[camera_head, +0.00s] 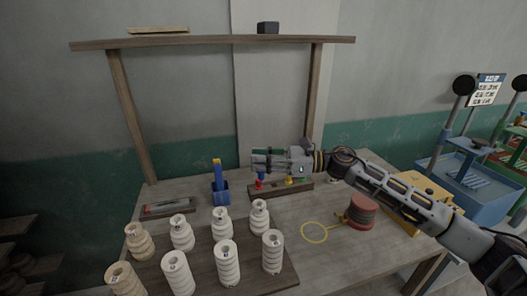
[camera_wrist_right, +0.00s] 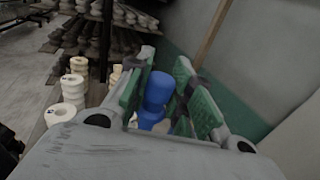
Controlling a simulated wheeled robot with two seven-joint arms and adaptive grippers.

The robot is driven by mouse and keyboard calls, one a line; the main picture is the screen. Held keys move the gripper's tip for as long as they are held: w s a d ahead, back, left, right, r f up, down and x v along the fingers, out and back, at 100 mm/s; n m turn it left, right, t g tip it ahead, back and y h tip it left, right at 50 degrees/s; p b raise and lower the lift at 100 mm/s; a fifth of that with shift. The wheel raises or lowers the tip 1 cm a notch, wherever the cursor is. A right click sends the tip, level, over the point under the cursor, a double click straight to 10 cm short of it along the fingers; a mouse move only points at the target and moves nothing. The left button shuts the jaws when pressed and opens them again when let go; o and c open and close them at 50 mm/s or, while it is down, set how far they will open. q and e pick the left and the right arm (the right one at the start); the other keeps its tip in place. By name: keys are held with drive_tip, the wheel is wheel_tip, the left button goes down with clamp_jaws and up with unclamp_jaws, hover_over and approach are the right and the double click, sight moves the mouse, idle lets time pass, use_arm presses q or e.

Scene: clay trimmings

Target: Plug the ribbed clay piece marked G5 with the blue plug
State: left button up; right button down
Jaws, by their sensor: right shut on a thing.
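My right gripper (camera_head: 262,162) is above the far middle of the table in the head view. In the right wrist view its green-padded fingers (camera_wrist_right: 155,85) are closed on a blue plug (camera_wrist_right: 158,90). Several ribbed, pale clay pieces stand upright in two rows, such as a front one (camera_head: 227,264) and a back one (camera_head: 259,218), left of and nearer than the gripper. They carry small dark marks, too small to read, so I cannot tell which is G5. My left gripper is out of view.
The clay pieces stand on a dark board (camera_head: 215,284). A wooden plug rack (camera_head: 290,192) with coloured plugs lies below my right gripper. A blue cup (camera_head: 220,193), a flat tray (camera_head: 167,208) and a red spool (camera_head: 362,212) are on the table.

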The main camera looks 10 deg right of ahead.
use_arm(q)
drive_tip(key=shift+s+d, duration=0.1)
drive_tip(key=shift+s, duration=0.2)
use_arm(e)
drive_tip(key=s+f+n+g, duration=0.4)
drive_tip(key=s+n+g, duration=0.2)
drive_tip(key=s+g, duration=0.4)
drive_tip(key=s, duration=0.3)
drive_tip(key=shift+n, duration=0.4)
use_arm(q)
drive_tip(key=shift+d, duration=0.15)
use_arm(e)
drive_tip(key=shift+f, duration=0.1)
